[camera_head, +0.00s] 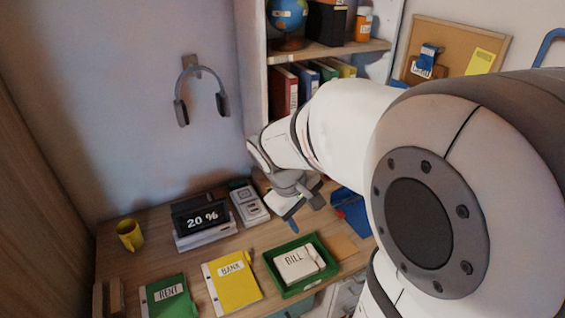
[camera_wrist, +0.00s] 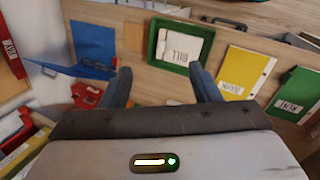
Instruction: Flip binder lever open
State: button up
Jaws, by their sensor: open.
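My gripper (camera_head: 300,212) is open and empty above the desk; its two fingers also show in the wrist view (camera_wrist: 160,78), well apart. A blue binder-like object (camera_head: 351,213) stands at the desk's right side, just right of my gripper and partly hidden by my arm. It shows in the wrist view as a blue panel (camera_wrist: 95,42) left of the fingers. A yellow binder (camera_head: 233,283) marked BANK and a green binder (camera_head: 165,298) marked RENT lie flat on the desk. Neither is touched by my gripper.
A green tray (camera_head: 274,272) holding a BILL paper lies below my gripper. Upright binders (camera_head: 285,88) fill a shelf above; headphones (camera_head: 200,92) hang on the wall.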

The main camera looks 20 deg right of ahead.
jog(key=w+d+f+n+g+h, duration=0.2)
jog(key=w+d+f+n+h, duration=0.45)
jog(key=w+d+f, duration=0.7)
jog(key=n+t+h+b, duration=0.1)
jog(key=n+t+h, duration=0.2)
jog(key=n, duration=0.6)
send_near(340, 213)
jog(key=shift+d+r, duration=0.1)
jog(key=shift+d, duration=0.1)
jog(key=shift+w+d, duration=0.1)
jog(key=shift+d, duration=0.15)
jog(key=p+x, duration=0.1)
jog(key=x, duration=0.6)
jog(key=shift+d+f+p, duration=0.15)
jog(key=shift+f+p, duration=0.1)
jog(key=shift+p, duration=0.15)
grip_shut()
